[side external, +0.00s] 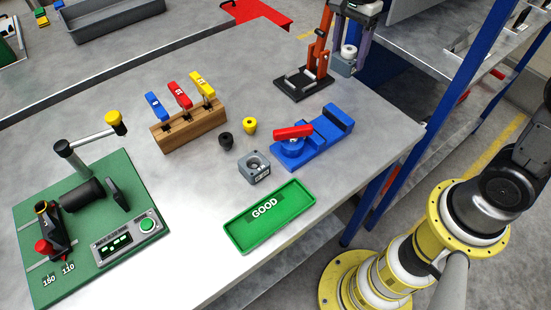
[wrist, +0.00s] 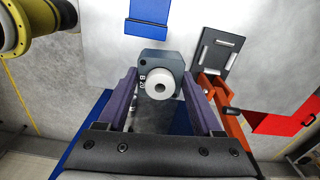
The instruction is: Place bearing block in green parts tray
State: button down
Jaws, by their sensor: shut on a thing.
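My gripper (side external: 352,46) is up at the back right, just right of the orange press. Its purple fingers are shut on a dark grey bearing block (wrist: 152,62) marked "B 20". A white ring-shaped bushing (wrist: 160,86) sits in its bore and stands proud of it; the held block also shows in the side view (side external: 342,69). The green parts tray (side external: 238,242), marked "GOOD", lies empty at the table's front edge. A second grey block (side external: 254,167) with an open bore rests on the table behind the tray.
The orange press (side external: 317,58) on its black base stands left of my gripper. A blue fixture with a red handle (side external: 318,142) lies between gripper and tray. Black (side external: 226,140) and yellow (side external: 250,125) knobs stand nearby. A blue shelf post (side external: 400,130) rises at the right.

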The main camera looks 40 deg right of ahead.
jog(key=shift+s+a+f+n, duration=0.2)
jog(key=shift+s+f+n, duration=0.1)
jog(key=shift+s+n, duration=0.3)
jog(key=s+a+n, duration=1.6)
jog(key=s+a, duration=0.4)
send_near(270, 215)
jog(key=shift+s+d+f, duration=0.25)
jog(key=shift+s+d, duration=0.1)
jog(key=shift+d, duration=0.1)
jog(key=shift+w+a+f, duration=0.3)
jog(key=shift+a+f, duration=0.1)
jog(key=shift+f, duration=1.8)
jog(key=shift+f, duration=0.2)
